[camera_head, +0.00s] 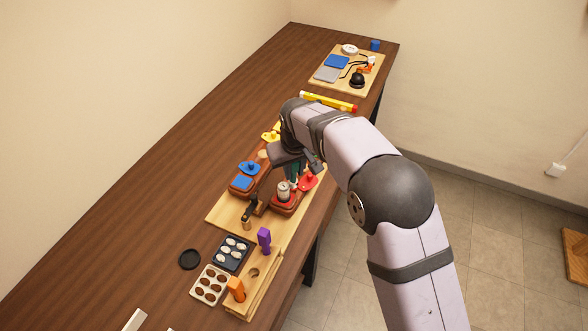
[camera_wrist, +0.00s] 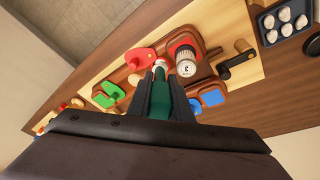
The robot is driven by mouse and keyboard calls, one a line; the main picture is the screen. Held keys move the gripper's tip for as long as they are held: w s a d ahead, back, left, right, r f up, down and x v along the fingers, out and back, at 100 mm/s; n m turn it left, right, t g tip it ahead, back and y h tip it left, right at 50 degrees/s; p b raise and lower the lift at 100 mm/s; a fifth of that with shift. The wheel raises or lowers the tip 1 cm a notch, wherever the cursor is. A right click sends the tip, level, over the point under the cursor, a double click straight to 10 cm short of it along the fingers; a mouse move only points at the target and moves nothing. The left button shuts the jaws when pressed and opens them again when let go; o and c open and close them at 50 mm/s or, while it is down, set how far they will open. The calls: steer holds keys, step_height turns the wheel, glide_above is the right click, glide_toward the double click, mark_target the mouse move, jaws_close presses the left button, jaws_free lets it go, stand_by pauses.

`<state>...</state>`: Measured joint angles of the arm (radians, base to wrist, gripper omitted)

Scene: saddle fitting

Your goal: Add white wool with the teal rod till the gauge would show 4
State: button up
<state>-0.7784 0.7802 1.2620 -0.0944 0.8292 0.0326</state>
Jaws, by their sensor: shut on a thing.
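My gripper (camera_wrist: 158,90) is shut on the teal rod (camera_wrist: 160,110), which points away from my wrist. A pale tip (camera_wrist: 160,64) shows at the rod's far end; I cannot tell whether it is wool. Just beyond it stands a silvery cylinder (camera_wrist: 186,62) with a dark mark like a 3, on a red-brown block. It also shows in the head view (camera_head: 284,190), beside and below my gripper. Whether rod and cylinder touch is unclear. White wool tufts (camera_head: 231,249) sit in a dark tray (camera_head: 219,262), also in the wrist view (camera_wrist: 286,22).
A cream tray (camera_head: 196,287) holds brown pieces. Red (camera_wrist: 140,59), green (camera_wrist: 107,97) and blue (camera_wrist: 211,97) pieces lie around the blocks. The table's left side is clear.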

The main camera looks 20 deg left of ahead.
mark_target(294, 178)
steer(key=shift+f+b, duration=0.85)
steer(key=shift+f, duration=0.95)
stand_by(1.8)
steer(key=shift+r, duration=0.1)
steer(key=shift+r+p, duration=3.05)
steer(key=shift+r, duration=0.95)
